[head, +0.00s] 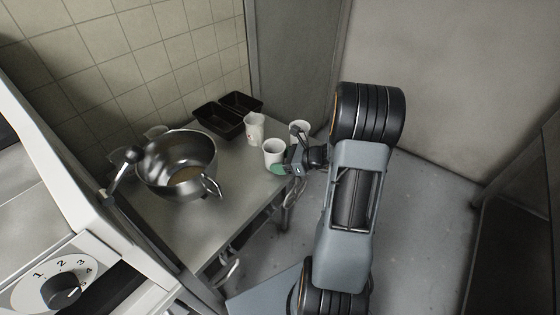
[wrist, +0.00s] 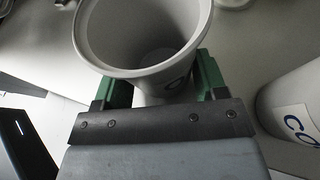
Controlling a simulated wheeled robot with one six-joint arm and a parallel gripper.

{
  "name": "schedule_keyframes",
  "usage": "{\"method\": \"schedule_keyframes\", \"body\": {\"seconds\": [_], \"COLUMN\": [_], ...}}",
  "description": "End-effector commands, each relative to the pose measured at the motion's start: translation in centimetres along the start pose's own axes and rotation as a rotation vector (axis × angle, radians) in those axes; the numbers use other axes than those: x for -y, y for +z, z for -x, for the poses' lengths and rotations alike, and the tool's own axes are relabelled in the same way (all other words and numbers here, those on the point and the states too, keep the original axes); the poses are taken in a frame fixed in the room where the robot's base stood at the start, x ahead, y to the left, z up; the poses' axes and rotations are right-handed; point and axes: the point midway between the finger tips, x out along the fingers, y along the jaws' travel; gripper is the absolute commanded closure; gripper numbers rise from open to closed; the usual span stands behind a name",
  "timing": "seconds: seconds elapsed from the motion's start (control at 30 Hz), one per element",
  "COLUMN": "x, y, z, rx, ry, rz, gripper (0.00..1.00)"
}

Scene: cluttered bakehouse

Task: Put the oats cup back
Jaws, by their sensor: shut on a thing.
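A white cup (head: 275,150) is at the right edge of the metal table, and my gripper (head: 281,167) is shut on it. In the wrist view the cup (wrist: 140,50) is upright between the green fingers of my gripper (wrist: 160,88). Part of its label shows a letter like "O"; the rest is hidden, so I cannot read it as oats. The inside looks empty. I cannot tell whether its base touches the table. A second white cup (wrist: 297,112), with a label starting "CO", stands apart to its right in the wrist view.
The metal table (head: 225,222) carries a large steel bowl (head: 180,160) at left and black tins (head: 218,119) at the back. A white cup with red marks (head: 254,128) stands behind the held one, and another white cup (head: 299,129) behind right. The table's front is clear.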

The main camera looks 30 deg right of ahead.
Motion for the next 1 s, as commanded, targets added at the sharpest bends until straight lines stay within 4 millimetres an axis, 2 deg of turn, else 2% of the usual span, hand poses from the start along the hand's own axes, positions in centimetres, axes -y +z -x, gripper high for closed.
{"method": "schedule_keyframes", "body": {"seconds": [0.47,0.5,0.73,1.0], "x": [0.01,0.02,0.01,0.02], "y": [-0.68,-0.52,-0.50,-0.27], "z": [-0.26,-0.19,-0.18,-0.07], "rx": [0.000,0.000,0.000,0.000], "ry": [-0.001,-0.001,-0.001,-0.001], "rz": [0.001,0.001,0.001,0.001], "gripper": [0.60,0.31,0.09,0.09]}}
